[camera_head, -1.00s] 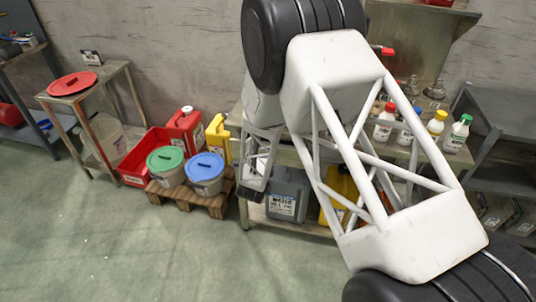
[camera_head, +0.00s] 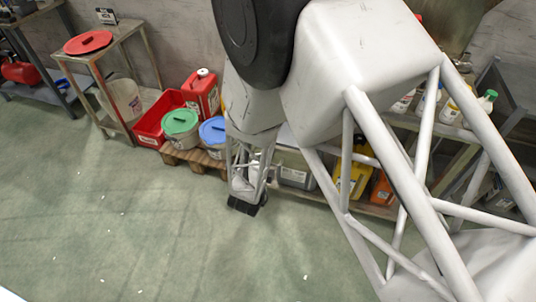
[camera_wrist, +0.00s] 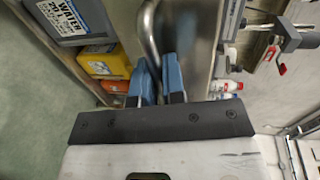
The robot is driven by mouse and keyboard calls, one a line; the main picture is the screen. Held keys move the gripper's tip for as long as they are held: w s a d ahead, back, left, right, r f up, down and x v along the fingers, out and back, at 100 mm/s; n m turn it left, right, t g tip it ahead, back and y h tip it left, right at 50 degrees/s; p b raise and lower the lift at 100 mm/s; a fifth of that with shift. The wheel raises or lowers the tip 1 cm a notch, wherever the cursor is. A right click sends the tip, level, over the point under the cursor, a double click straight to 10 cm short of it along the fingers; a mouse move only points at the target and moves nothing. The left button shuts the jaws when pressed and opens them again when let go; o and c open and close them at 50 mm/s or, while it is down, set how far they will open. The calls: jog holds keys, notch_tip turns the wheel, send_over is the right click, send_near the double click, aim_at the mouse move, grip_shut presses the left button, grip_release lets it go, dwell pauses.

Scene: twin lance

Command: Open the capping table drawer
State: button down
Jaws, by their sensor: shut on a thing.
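In the wrist view, my gripper (camera_wrist: 157,82) has two blue fingers on either side of a curved shiny metal handle (camera_wrist: 149,32) and is shut on it. The handle stands beside a plain steel face (camera_wrist: 195,50), which looks like the drawer front. How far the drawer is out I cannot tell. In the head view, the end of my arm (camera_head: 246,198) hangs low in front of the capping table, and my arm hides most of the table and its drawer. The fingertips are not clear there.
A grey water canister (camera_wrist: 68,20) and a yellow jug (camera_wrist: 105,64) stand on the shelf below. Bottles (camera_head: 450,108) and a clamp with a red part (camera_wrist: 282,68) are on the tabletop. A blue-lidded bucket (camera_head: 213,132) stands left of my arm. The floor in front is clear.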

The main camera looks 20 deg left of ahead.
jog(key=shift+s, duration=0.2)
jog(key=c, duration=1.2)
grip_release()
jog(key=shift+s, duration=0.15)
jog(key=shift+v, duration=3.8)
